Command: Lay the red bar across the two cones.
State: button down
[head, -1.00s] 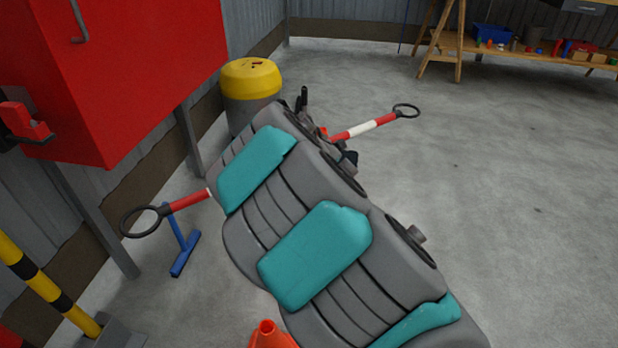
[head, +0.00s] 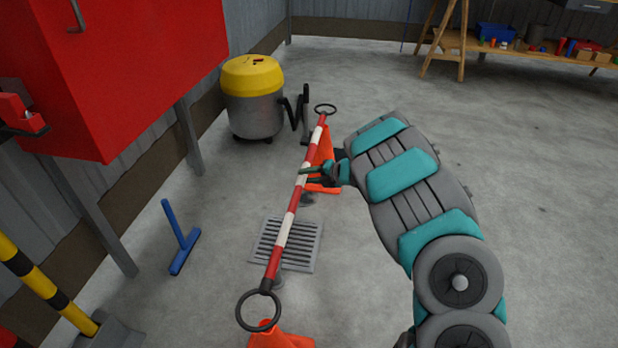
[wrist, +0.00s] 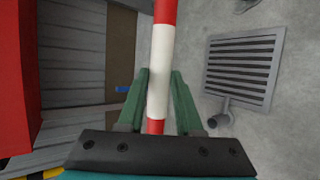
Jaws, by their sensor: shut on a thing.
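The red bar (head: 285,226), striped red and white with a black ring at each end, slopes from far to near in the head view. My gripper (head: 308,175) is shut on it around the middle. In the wrist view the bar (wrist: 161,55) passes between the green fingers (wrist: 159,84). The far orange cone (head: 326,150) stands behind the bar's far part. The near orange cone (head: 284,341) is cut by the bottom edge, and the bar's near ring overlaps its top in the picture. I cannot tell whether the bar touches either cone.
A floor drain grate (head: 300,247) lies beneath the bar. A yellow-topped vacuum (head: 252,105) stands behind, left of the far cone. A red cabinet (head: 120,80), a blue T-shaped tool (head: 180,240) and a yellow-black post (head: 40,285) are at left. Open floor lies right.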

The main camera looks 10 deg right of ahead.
jog(key=shift+f+b, duration=1.4)
jog(key=shift+f, duration=1.55)
jog(key=shift+s+d+b, duration=0.1)
jog(key=shift+d+b, duration=0.05)
jog(key=shift+b, duration=0.25)
jog(key=shift+f, duration=0.15)
notch_tip(320, 180, down, 10)
jog(key=b, duration=0.7)
jog(key=c, duration=0.5)
grip_release()
dwell(0.5)
